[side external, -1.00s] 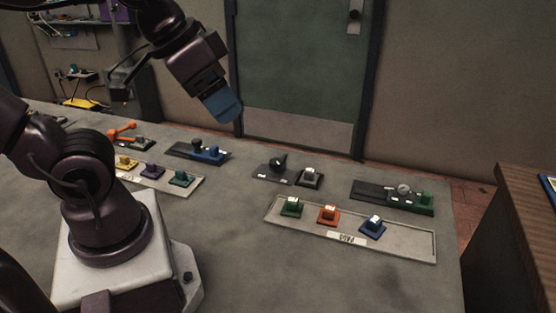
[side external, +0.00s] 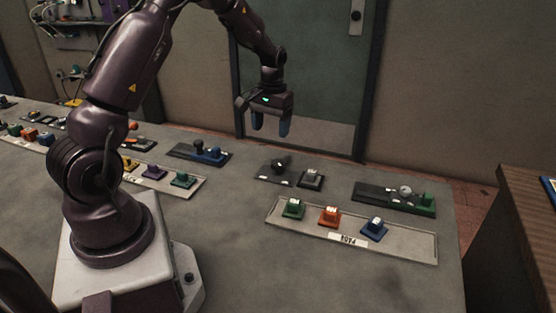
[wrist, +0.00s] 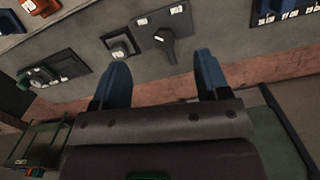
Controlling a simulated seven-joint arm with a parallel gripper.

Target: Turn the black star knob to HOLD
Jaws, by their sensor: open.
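The black knob (side external: 279,163) stands on a dark plate (side external: 262,172) on the grey table, toward the back and right of centre. In the wrist view the knob (wrist: 165,41) is on its plate (wrist: 150,33), which carries small white labels too small to read. One arm of the knob points down in that picture. My gripper (side external: 271,127) is open and empty, pointing down, raised above and slightly left of the knob in the side view. In the wrist view my gripper's (wrist: 162,75) blue fingers are apart, with the knob beyond the gap between them.
A small dark block with a grey top (side external: 311,178) sits just right of the knob plate. A tray (side external: 405,244) of coloured blocks lies in front. A dark unit with a round dial and green block (side external: 394,197) stands at right. A blue-knobbed unit (side external: 200,154) stands left.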

